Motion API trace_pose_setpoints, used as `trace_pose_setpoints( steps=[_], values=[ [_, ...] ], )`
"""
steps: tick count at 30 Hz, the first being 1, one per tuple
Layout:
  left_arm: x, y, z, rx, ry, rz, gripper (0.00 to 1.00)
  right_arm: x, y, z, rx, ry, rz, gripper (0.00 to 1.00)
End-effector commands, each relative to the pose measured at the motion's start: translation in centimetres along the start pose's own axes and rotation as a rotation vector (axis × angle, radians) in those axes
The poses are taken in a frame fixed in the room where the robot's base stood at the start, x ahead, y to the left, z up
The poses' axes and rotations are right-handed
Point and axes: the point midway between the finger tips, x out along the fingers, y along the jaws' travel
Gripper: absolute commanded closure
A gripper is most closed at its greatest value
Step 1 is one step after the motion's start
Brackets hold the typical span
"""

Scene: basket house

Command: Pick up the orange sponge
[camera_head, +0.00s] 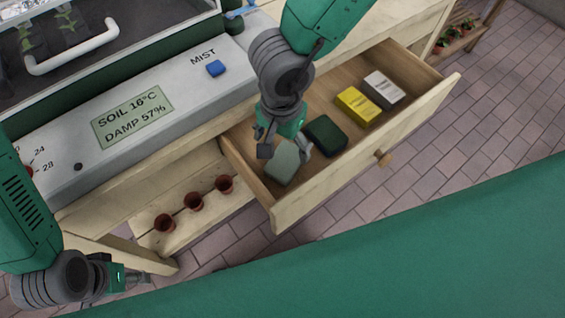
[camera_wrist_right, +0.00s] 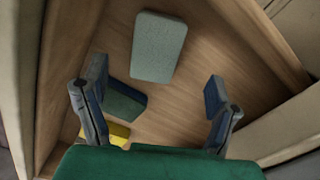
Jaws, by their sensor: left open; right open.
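No orange sponge shows in either view. A pale grey-green sponge-like block (camera_head: 282,163) lies in the open drawer's near-left corner; in the right wrist view (camera_wrist_right: 158,47) it is beyond the fingertips. A dark green block (camera_head: 325,135) lies beside it, partly behind a finger in the right wrist view (camera_wrist_right: 124,104). My right gripper (camera_head: 284,149) is open and empty, pointing down over the drawer by the pale block; its spread fingers also show in the right wrist view (camera_wrist_right: 156,88). My left gripper (camera_head: 133,278) is at the lower left, away from the drawer, holding nothing visible.
The wooden drawer (camera_head: 418,112) also holds a yellow box (camera_head: 357,106) and a white box (camera_head: 383,89). Its walls surround my right gripper. Small terracotta pots (camera_head: 194,202) stand on a shelf to the left. The grey control panel (camera_head: 75,137) is above.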

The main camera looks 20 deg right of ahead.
Motion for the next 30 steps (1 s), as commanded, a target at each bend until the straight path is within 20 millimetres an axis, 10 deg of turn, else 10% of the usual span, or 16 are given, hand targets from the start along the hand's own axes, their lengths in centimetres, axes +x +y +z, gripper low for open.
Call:
trace_pose_setpoints(
  steps=[21,28,30],
  values=[
    [3.8,0.0,0.2,0.0,0.0,0.0,0.48,8.3,0.0,-0.3,0.0,0.001,0.0,0.2],
    [3.6,0.0,0.2,0.0,0.0,0.0,0.48,8.4,0.1,-0.4,0.002,-0.002,-0.003,0.2],
    [3.6,0.0,0.2,0.0,0.0,0.0,0.48,8.4,0.1,-0.5,0.002,-0.003,-0.003,0.37]
  ],
)
